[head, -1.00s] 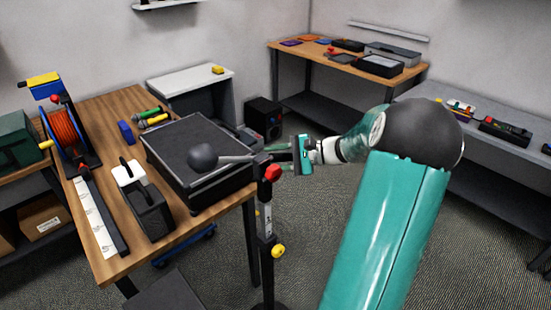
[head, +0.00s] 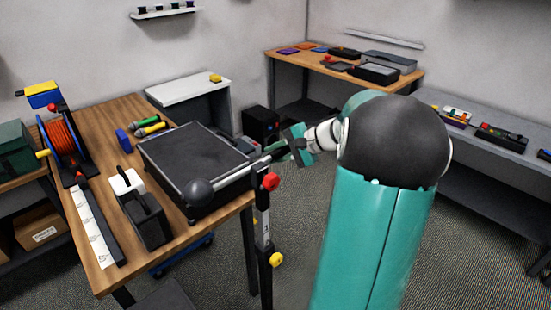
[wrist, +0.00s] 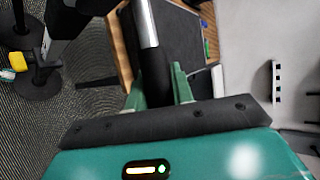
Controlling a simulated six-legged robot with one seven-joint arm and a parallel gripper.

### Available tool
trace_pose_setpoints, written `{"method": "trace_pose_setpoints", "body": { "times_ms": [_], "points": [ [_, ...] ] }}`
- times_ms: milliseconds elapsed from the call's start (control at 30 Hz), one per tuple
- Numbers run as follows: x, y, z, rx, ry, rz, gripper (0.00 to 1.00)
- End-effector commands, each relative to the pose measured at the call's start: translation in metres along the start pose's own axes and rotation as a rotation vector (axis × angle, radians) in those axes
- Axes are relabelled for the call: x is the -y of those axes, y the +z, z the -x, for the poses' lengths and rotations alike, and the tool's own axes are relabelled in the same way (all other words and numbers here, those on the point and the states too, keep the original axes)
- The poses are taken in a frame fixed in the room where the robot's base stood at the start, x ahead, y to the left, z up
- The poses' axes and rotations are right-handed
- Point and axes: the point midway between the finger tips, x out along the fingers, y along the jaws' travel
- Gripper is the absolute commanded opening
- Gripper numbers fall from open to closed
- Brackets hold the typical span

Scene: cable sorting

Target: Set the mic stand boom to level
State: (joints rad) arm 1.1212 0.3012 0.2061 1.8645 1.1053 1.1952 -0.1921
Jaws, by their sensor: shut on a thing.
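The mic stand has an upright pole (head: 264,228) with a red knob (head: 270,181) near its top and a yellow knob (head: 276,259) lower down. Its boom (head: 232,177) crosses in front of the black case and ends at the left in a dark ball (head: 198,191). The boom slants in the head view, ball end lower and gripper end higher. My gripper (head: 288,150) is shut on the boom's right end. In the wrist view, the boom's black end (wrist: 154,70) sits between the teal fingers, with its silver tube (wrist: 146,22) beyond.
The wooden table (head: 101,275) stands at the left. The black case (head: 195,160) lies on it, close behind the boom. Open carpet lies right of the stand.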

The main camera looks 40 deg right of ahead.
Motion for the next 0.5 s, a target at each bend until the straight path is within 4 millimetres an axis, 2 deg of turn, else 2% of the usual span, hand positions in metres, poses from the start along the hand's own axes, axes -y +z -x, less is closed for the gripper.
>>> {"method": "trace_pose_setpoints", "body": {
  "times_ms": [233, 267, 367, 500],
  "points": [
    [0.0011, 0.0000, -0.0002, 0.000, -0.001, 0.003, 0.00],
    [0.0012, 0.0000, -0.0002, 0.000, -0.001, 0.003, 0.25],
    [0.0011, 0.0000, -0.0003, 0.000, -0.001, 0.002, 0.45],
    [0.0007, 0.0000, -0.0002, 0.001, -0.001, 0.001, 0.45]
  ]
}}
